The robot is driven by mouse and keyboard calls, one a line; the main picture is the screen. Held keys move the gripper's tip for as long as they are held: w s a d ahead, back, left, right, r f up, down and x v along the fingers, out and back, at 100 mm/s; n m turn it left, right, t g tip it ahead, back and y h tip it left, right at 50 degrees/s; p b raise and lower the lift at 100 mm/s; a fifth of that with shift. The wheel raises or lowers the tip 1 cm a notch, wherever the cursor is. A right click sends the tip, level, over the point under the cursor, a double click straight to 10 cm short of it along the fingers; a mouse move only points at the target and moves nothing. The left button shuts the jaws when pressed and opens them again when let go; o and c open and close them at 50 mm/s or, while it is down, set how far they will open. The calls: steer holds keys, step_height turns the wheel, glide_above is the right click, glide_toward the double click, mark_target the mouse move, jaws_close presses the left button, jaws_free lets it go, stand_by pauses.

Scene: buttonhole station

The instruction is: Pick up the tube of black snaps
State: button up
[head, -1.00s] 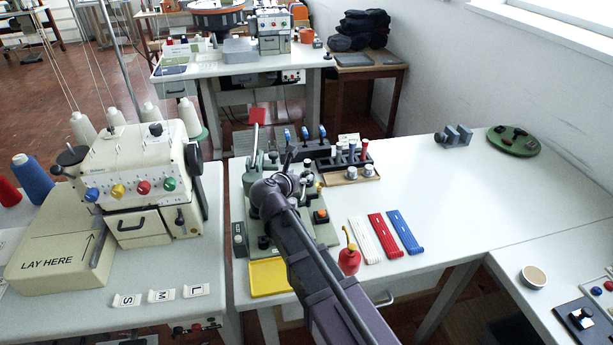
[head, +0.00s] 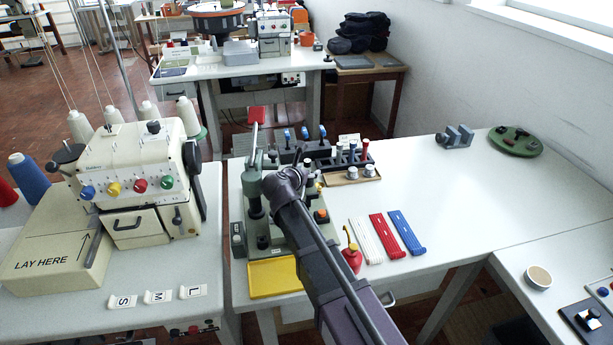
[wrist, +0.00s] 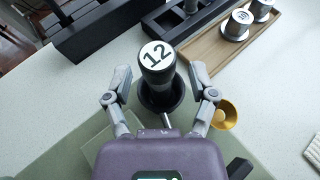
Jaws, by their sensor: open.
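A black cylinder with a white top marked 12 (wrist: 157,62) stands upright in a dark round cup in the wrist view. Its contents do not show, so I cannot tell whether it is the tube of black snaps. My gripper (wrist: 160,72) is open, with one finger on each side of the cylinder and visible gaps between. In the head view my gripper (head: 298,176) is over the green press base, mostly hidden by my own arm. Slim tubes with coloured tops (head: 352,152) stand in a rack behind it.
Silver cylinders (wrist: 236,25) stand in a wooden tray right of my gripper. A brass cup (wrist: 225,115) sits close to the right finger. The green press (head: 254,200) rises at left. A yellow tray (head: 274,280) and red bottle (head: 352,257) lie nearer.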

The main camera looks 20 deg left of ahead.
mark_target(307, 161)
stand_by(0.3)
jaws_close()
steer(key=shift+r, duration=0.15)
stand_by(0.3)
step_height(307, 161, up, 4)
steer(key=p, duration=0.4)
steer(key=s+d, duration=0.2)
steer(key=s, duration=0.2)
steer(key=s+d, duration=0.3)
steer(key=s, duration=0.2)
steer(key=s+d+p, duration=0.1)
steer(key=s+d, duration=0.1)
steer(key=s, duration=0.3)
steer(key=shift+s+d+r, duration=0.1)
steer(key=shift+d+r, duration=0.2)
steer(key=shift+r, duration=0.05)
